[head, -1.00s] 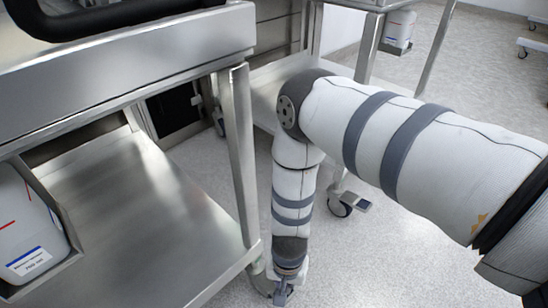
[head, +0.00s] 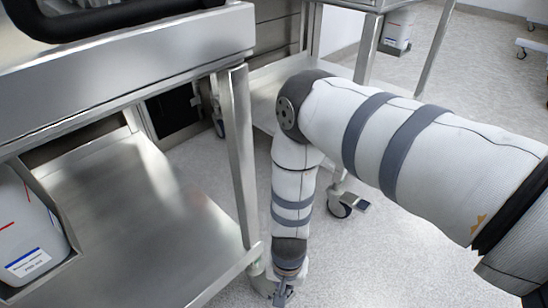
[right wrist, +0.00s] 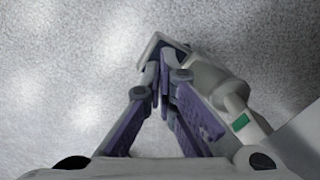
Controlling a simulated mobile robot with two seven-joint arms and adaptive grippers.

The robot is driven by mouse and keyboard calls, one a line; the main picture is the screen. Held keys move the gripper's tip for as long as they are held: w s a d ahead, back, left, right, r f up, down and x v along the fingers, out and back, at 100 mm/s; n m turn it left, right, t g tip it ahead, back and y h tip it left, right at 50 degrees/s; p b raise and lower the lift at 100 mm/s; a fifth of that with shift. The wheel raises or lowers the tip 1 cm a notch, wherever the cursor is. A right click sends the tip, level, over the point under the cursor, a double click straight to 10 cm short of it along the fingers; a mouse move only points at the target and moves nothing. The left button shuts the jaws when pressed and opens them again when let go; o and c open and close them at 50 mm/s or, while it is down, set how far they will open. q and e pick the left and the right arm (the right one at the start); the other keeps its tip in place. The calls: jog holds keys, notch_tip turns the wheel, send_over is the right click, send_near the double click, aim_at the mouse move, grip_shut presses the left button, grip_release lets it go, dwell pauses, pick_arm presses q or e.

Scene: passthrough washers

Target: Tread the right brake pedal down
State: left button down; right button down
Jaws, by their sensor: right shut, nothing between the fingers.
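The brake pedal (right wrist: 150,48), a small grey plate, shows in the right wrist view just beyond my fingertips, partly hidden by them. It belongs to a pale caster (right wrist: 215,78) with a green mark on its stem side. My right gripper (right wrist: 163,88) is shut and empty, its tips at or over the pedal; I cannot tell whether they touch it. In the head view my right gripper (head: 283,293) points down near the floor beside the front leg of the steel cart (head: 240,150). There the pedal is mostly hidden. My left gripper is out of view.
The cart's lower shelf (head: 130,220) holds a white container (head: 28,230) at the left. Another caster (head: 340,205) with its own pedal (head: 356,202) stands on the floor behind my right arm. The speckled floor (head: 400,265) at the right is clear.

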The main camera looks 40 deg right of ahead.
jog(key=shift+f, duration=0.1)
jog(key=shift+f+b, duration=1)
jog(key=shift+f, duration=0.65)
notch_tip(320, 180, up, 8)
jog(key=p, duration=0.5)
jog(key=shift+r+p, duration=0.15)
jog(key=shift+p, duration=0.15)
jog(key=shift+f, duration=0.2)
